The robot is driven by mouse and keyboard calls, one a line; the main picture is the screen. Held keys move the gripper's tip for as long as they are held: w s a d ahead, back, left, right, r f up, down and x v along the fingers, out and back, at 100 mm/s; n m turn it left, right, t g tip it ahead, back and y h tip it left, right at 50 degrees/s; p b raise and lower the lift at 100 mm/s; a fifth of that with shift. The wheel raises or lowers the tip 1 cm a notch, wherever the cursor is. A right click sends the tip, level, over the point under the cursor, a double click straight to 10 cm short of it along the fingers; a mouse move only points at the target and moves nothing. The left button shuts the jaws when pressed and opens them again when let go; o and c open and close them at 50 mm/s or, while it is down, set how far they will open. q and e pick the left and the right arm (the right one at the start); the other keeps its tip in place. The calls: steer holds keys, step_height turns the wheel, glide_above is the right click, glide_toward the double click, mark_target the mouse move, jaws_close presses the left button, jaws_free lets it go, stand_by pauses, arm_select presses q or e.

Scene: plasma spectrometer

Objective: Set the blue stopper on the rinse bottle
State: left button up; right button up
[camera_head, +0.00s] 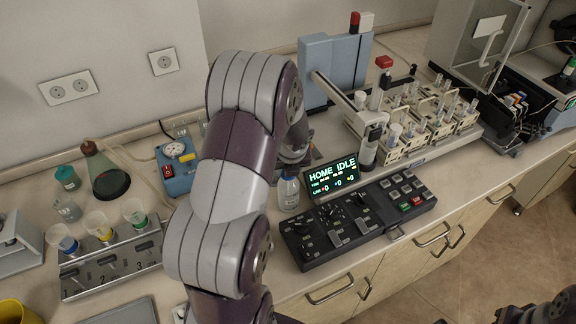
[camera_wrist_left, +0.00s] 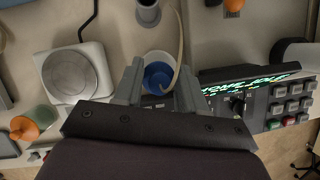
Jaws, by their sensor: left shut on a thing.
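The blue stopper (camera_wrist_left: 158,76) shows between the two fingers of my left gripper (camera_wrist_left: 160,80) in the left wrist view, and the gripper is shut on it. A pale round shape, seen from above, rings the stopper there. In the head view a small clear bottle (camera_head: 288,192) with a bluish top stands just left of the lit display; I take it as the rinse bottle. My left arm covers the left gripper's fingers in that view. I cannot tell whether the stopper touches the bottle neck. A dark part at the lower right may be my right gripper (camera_head: 540,309).
The display (camera_head: 334,178) and black control panel (camera_head: 358,218) stand close right of the bottle. A thin tube (camera_wrist_left: 181,45) runs beside the stopper. A white device with a round plate (camera_wrist_left: 72,72) is left of the gripper. Filled cups (camera_head: 134,212) and a flask (camera_head: 106,174) stand further left.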

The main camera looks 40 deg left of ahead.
arm_select(q)
steer(key=o, duration=1)
steer(key=shift+o, duration=0.6)
steer(key=shift+s+a, duration=0.1)
steer(key=shift+r, duration=0.3)
steer(key=p+v, duration=0.2)
steer(key=v, duration=1)
